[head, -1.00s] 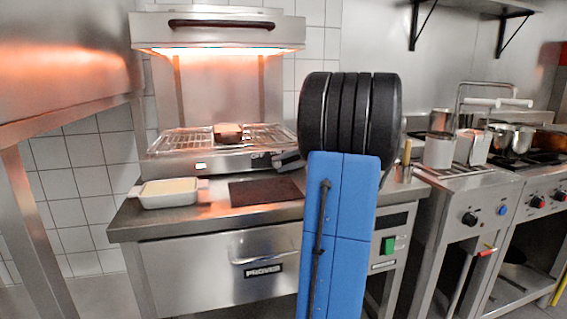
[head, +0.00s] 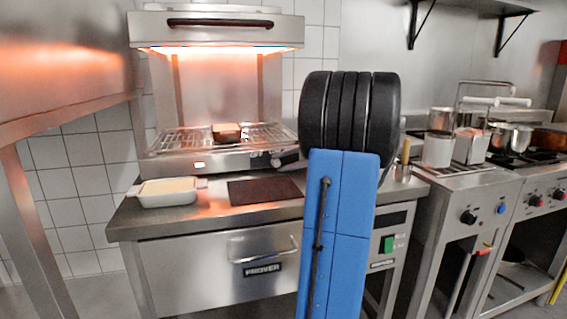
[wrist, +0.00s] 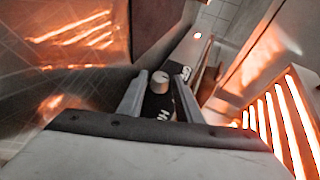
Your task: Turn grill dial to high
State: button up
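The grill (head: 215,32) stands against the tiled wall, with a bright orange glow under its hood. Its dial, a pale round knob (wrist: 160,82) on a dark panel with white lettering, shows in the wrist view. My gripper (wrist: 160,84) is open, with one finger on each side of the dial; I cannot tell whether either finger touches it. In the head view, my gripper (head: 289,158) is at the right end of the grill's front panel (head: 225,162), partly hidden by my black and blue arm.
A browned food item (head: 227,132) sits on the grill rack (head: 180,140). A white dish (head: 168,191) and a dark board (head: 263,190) lie on the steel counter (head: 140,220). Pots and canisters (head: 438,150) stand on the cookers to the right.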

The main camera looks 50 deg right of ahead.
jog(key=v, duration=1.1)
jog(key=shift+s+d+r, duration=0.15)
jog(key=shift+s+d, duration=0.05)
jog(key=shift+s, duration=0.05)
